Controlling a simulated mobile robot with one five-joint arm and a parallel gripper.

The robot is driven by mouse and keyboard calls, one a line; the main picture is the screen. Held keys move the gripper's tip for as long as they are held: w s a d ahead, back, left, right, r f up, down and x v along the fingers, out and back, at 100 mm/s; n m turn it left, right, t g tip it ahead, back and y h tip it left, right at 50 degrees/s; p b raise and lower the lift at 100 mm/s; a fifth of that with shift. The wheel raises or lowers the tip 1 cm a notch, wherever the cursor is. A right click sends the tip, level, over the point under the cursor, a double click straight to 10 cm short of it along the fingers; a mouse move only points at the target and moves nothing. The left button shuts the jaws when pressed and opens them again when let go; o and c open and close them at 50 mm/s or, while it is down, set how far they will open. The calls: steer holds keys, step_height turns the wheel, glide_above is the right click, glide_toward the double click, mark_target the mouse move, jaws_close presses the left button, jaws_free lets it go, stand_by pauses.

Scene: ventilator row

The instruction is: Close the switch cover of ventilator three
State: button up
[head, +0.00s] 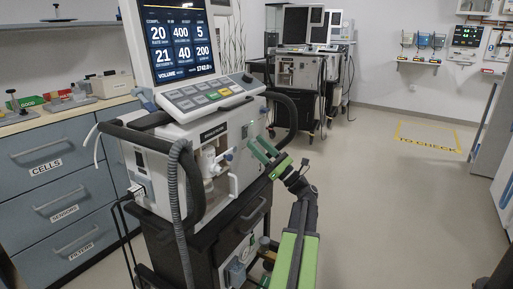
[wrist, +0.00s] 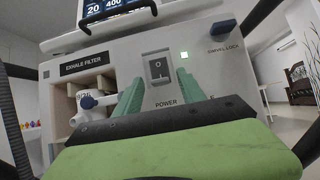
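The near ventilator (head: 205,133) stands in the middle of the head view; I cannot read a number on it. In the wrist view, its front panel (wrist: 215,75) has a power switch (wrist: 158,68) in a dark grey frame above the word POWER. I cannot make out a separate cover or whether it is raised. My gripper (head: 259,146) is at the right part of the front panel. In the wrist view its two green fingers (wrist: 159,80) are apart, one on each side below the switch, with nothing visible between them. Contact with the panel cannot be told.
An exhale filter bay with a white fitting and blue knob (wrist: 88,102) lies left of my fingers. A grey hose (head: 178,205) hangs at the ventilator's front. Other ventilators (head: 300,70) stand behind. Drawers (head: 60,190) are at left. The floor (head: 400,200) at right is clear.

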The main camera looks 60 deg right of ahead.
steer(key=shift+f, duration=0.1)
steer(key=b+v, duration=1)
steer(key=v, duration=0.7)
steer(key=shift+s, duration=0.25)
